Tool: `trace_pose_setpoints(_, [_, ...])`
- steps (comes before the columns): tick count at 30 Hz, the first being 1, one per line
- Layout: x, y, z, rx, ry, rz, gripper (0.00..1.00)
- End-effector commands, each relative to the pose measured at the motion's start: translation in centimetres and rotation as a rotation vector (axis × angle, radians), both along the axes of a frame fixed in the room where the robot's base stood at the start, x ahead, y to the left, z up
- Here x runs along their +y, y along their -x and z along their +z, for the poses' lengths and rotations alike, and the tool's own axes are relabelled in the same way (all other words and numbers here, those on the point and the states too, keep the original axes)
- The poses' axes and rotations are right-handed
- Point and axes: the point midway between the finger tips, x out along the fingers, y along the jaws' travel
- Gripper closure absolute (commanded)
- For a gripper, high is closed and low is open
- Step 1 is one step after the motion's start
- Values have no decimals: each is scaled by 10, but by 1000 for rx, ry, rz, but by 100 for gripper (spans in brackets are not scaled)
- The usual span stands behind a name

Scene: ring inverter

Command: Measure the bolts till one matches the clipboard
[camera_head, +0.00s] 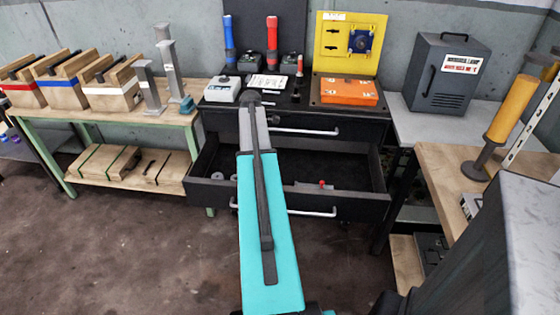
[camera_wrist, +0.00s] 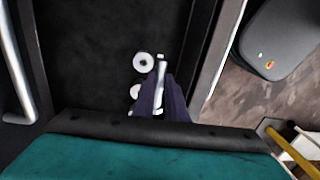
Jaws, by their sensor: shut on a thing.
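The wrist view looks into the open dark drawer (camera_wrist: 95,60). My gripper (camera_wrist: 163,82) has its dark fingers close together, shut on a pale metal piece (camera_wrist: 161,70) that looks like a bolt. A pale ring (camera_wrist: 144,62) lies on the drawer floor just left of the fingertips, and another pale round piece (camera_wrist: 135,90) is partly hidden beside the fingers. In the head view my arm covers the gripper and the drawer's middle. A white printed sheet (camera_head: 267,82), possibly the clipboard, lies on the cabinet top; its text is unreadable.
The drawer (camera_head: 335,205) stands pulled out, with a red-topped piece (camera_head: 322,184) inside at right. On the cabinet top are a white device (camera_head: 222,90), an orange box (camera_head: 348,91) and a yellow panel (camera_head: 347,45). A wooden bench (camera_head: 110,115) stands left, a grey box (camera_head: 445,72) right.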

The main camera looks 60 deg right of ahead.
Motion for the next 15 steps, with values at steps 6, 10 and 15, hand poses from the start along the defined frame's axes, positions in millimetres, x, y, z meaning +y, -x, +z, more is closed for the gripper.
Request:
trace_pose_setpoints(6, [57,-56,16,-2,2,15,100])
trace_pose_setpoints(10, [92,-85,24,-2,2,22,100])
trace_pose_setpoints(15, [140,-118,35,-3,2,28,100])
